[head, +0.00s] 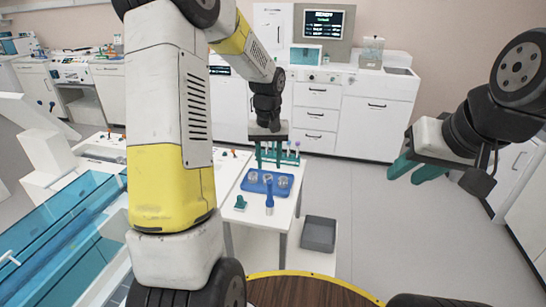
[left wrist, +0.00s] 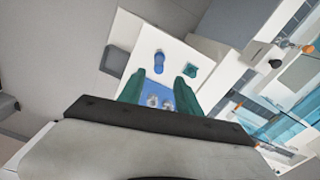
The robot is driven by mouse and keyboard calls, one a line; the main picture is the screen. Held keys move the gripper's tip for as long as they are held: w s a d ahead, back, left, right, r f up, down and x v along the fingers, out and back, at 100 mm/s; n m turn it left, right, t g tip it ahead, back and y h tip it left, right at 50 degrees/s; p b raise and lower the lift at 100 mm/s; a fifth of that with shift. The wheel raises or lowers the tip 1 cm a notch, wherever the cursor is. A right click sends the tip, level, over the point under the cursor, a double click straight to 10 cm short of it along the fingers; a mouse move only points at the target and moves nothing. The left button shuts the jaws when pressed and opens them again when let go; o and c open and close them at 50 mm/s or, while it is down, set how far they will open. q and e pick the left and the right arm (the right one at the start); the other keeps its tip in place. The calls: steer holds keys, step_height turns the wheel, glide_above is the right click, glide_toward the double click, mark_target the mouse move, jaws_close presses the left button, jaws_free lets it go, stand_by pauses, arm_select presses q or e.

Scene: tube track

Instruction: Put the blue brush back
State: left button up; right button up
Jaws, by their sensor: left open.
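A blue brush (head: 269,200) stands or lies at the front edge of the blue tray (head: 246,184) on the white table; its exact pose is unclear. A blue object that looks like the brush (left wrist: 159,62) shows in the left wrist view beyond the tray (left wrist: 178,84). My left gripper (head: 268,163) is open and empty above the far side of the tray, fingers pointing down. Its fingers also show in the left wrist view (left wrist: 158,88), either side of the tray. My right gripper (head: 405,174) is open and empty, off to the right over the floor.
Clear cups (head: 267,179) sit in the tray. A small teal piece (head: 240,203) lies left of the brush. A grey bin (head: 318,234) is at the right, low down. Blue transparent panels (head: 60,235) fill the left.

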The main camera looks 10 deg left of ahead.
arm_select(q)
steer(key=s+r+m+t, duration=0.1)
steer(key=s+r+t, duration=0.2)
steer(key=s+r, duration=0.85)
steer(key=s+d+r+m+t+h, duration=0.2)
steer(key=s+r, duration=0.3)
steer(key=s, duration=0.6)
steer(key=shift+s+r+t, duration=0.15)
steer(key=shift+s+t, duration=0.25)
steer(key=shift+t, duration=0.1)
steer(key=shift+c, duration=0.5)
